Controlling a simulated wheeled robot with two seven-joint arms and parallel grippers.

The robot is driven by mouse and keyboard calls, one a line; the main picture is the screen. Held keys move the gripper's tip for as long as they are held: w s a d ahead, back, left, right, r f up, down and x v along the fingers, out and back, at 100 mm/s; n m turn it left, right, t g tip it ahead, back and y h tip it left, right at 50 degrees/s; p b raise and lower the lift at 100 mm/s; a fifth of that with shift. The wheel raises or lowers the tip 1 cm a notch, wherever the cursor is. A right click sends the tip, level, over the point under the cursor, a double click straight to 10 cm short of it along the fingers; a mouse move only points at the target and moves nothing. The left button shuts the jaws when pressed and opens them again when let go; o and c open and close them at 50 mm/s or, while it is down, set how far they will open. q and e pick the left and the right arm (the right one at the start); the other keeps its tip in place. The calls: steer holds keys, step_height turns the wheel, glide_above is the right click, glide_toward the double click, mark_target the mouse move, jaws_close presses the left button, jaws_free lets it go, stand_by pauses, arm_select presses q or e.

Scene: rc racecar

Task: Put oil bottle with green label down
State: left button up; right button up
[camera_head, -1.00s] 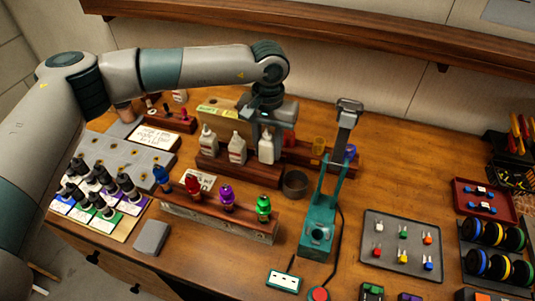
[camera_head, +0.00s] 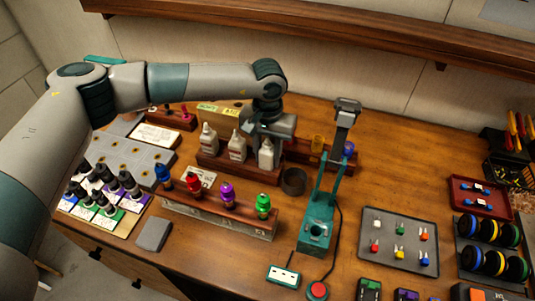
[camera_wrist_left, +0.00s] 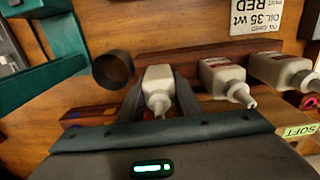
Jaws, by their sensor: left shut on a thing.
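The white oil bottle (camera_head: 266,155) is at the right end of the dark red wooden rack (camera_head: 238,173). My left gripper (camera_head: 262,138) is shut on it from above and behind. In the left wrist view the bottle (camera_wrist_left: 158,82) lies between the two dark fingers (camera_wrist_left: 160,92), its nozzle toward the palm. The bottle looks upright, with its base at the rack; I cannot tell whether it touches. No green label is visible on it from here. My right gripper is not in view.
Two more white bottles (camera_head: 237,146) (camera_head: 208,138) stand to the left on the rack. A dark round cup (camera_head: 294,181) and a teal stand (camera_head: 318,220) are close on the right. A row of coloured shock parts (camera_head: 228,194) stands in front.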

arm_select(q)
steer(key=o, duration=1.1)
steer(key=shift+r+p, duration=0.1)
steer(key=shift+p, duration=0.2)
steer(key=shift+r, duration=0.1)
step_height(320, 180, up, 10)
steer(key=b, duration=0.5)
steer(key=shift+r, duration=0.2)
steer(key=shift+r+b, duration=0.35)
steer(key=shift+r, duration=0.35)
